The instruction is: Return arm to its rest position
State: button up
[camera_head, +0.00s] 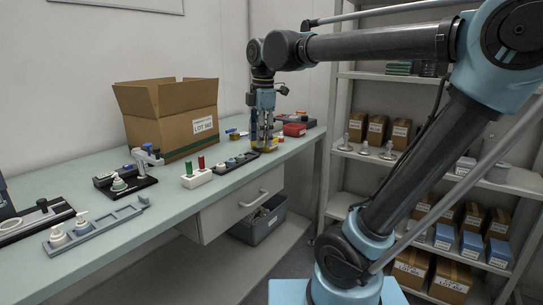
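My arm rises from the lower right, bends at the upper right and reaches left across the picture. My gripper (262,139) points down over the far part of the workbench (168,213). Its fingers are low, at or just above a small yellowish thing (264,148) beside a black tray (235,163). The fingertips are small and partly merge with what is behind them. I cannot tell whether they are open or shut, or whether they touch anything.
An open cardboard box (172,118) stands at the bench's back. A white block with red and green posts (196,177), a black-based fixture (124,182) and a grey holder with white pump caps (97,226) stand nearer. A shelf (440,170) with boxes stands right.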

jog(key=s+d+f+m, duration=0.5)
jog(key=d+f+m, duration=0.6)
jog(key=f, duration=0.1)
jog(key=s+d+f+m+t, duration=0.1)
jog(key=s+d+f+m, duration=0.5)
jog(key=d+f+m, duration=0.5)
jog(key=shift+s+d+f+m+h, duration=0.15)
jog(key=shift+f+m+h, duration=0.15)
jog(key=shift+f, duration=0.6)
jog(key=shift+c, duration=0.6)
